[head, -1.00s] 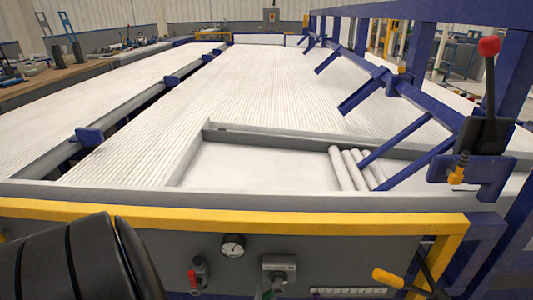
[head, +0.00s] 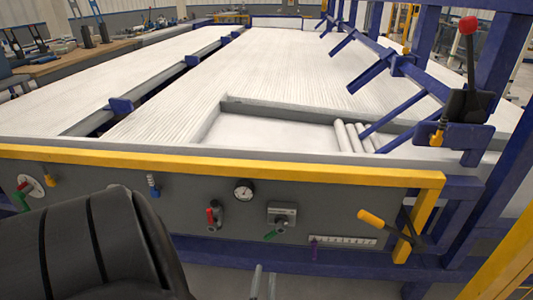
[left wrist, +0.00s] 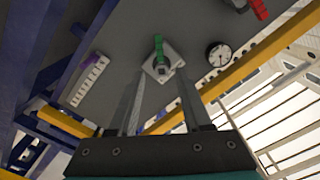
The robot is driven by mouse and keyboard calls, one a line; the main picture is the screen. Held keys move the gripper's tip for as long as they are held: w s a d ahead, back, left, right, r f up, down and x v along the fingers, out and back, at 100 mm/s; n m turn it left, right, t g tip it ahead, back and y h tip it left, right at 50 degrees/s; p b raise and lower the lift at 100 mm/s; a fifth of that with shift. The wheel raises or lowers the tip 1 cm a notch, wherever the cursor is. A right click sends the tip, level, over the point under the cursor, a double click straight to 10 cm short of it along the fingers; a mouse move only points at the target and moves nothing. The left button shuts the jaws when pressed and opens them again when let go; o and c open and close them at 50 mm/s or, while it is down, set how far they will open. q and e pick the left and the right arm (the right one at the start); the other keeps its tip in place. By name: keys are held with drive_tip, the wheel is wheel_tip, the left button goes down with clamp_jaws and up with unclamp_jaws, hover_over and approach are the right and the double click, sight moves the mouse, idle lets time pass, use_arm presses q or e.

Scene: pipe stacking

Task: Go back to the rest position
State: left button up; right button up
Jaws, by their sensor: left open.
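My left gripper (left wrist: 158,95) is open and empty in the left wrist view. Its two fingers point toward the grey front panel (left wrist: 115,65). A square fitting with a green handle (left wrist: 160,62) shows between and beyond the fingertips. In the head view only the tips of my left gripper (head: 264,283) show at the bottom edge, below the panel. My dark left arm (head: 95,245) fills the lower left. A few short white pipes (head: 352,138) lie in the right end of the tray (head: 205,128). My right gripper is not in view.
A yellow rail (head: 220,167) runs along the panel's top edge. The panel carries a gauge (head: 243,190), a red-handled valve (head: 214,215) and a yellow-handled lever (head: 372,218). A red-knobbed lever (head: 468,60) and blue frame posts (head: 487,100) stand at the right.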

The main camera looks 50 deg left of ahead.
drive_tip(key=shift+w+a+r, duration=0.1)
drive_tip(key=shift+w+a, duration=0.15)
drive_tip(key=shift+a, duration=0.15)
use_arm(q)
drive_tip(key=s+d+f+m+g+h+p, duration=0.2)
drive_tip(key=s+d+f+m+h+p, duration=0.15)
drive_tip(key=d+f+h, duration=0.8)
drive_tip(key=s+d+f+g+p, duration=0.1)
drive_tip(key=s+f+g, duration=0.1)
drive_tip(key=s+g, duration=0.2)
drive_tip(key=s+d+f+g+h+p, duration=0.1)
drive_tip(key=s+d+f+g+p, duration=0.1)
drive_tip(key=s, duration=0.9)
drive_tip(key=shift+s+d+f+g, duration=0.15)
drive_tip(key=shift+s+d+g, duration=0.15)
drive_tip(key=shift+g, duration=0.6)
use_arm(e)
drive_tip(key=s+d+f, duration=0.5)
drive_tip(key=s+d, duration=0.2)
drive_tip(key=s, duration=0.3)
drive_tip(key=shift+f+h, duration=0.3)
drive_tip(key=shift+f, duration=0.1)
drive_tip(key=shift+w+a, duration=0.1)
